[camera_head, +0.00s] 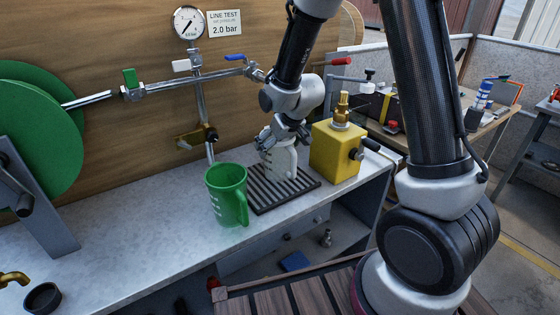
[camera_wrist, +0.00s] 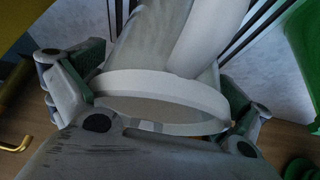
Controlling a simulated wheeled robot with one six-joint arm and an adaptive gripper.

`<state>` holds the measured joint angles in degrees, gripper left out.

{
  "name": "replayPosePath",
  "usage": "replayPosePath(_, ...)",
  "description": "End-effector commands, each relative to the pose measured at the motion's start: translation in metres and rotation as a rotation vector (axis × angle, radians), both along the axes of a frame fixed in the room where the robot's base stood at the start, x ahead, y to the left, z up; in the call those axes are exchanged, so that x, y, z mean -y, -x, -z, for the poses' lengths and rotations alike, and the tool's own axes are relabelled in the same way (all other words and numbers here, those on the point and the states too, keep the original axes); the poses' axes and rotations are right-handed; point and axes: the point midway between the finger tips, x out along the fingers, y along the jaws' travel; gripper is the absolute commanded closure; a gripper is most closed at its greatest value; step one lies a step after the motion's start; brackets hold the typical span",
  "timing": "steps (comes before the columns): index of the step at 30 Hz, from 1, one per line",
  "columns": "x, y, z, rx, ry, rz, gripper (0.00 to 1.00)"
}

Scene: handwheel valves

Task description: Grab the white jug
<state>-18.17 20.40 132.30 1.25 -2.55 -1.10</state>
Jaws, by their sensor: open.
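The white jug (camera_head: 283,165) stands upright on a dark slatted drip grate (camera_head: 262,198) on the bench. My gripper (camera_head: 284,139) is at the top of the jug, reaching down from above and partly hiding its rim. In the wrist view, the jug's white rim (camera_wrist: 160,88) and handle (camera_wrist: 205,38) lie between my two open fingers (camera_wrist: 158,85), one on each side. I cannot tell whether either finger touches the jug.
A green jug (camera_head: 227,194) stands just left of the grate. A yellow box with a brass fitting (camera_head: 336,150) is close on the right. Pipes with coloured handles (camera_head: 190,68) run along the wooden wall behind.

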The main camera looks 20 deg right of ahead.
Motion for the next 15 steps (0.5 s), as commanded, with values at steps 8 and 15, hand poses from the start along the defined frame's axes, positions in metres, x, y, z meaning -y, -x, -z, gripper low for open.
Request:
replayPosePath(8,0.0001,0.0002,-0.0003,0.0,0.0,0.0,0.31)
replayPosePath(15,0.0001,0.0003,-0.0004,-0.001,0.0,0.0,0.55)
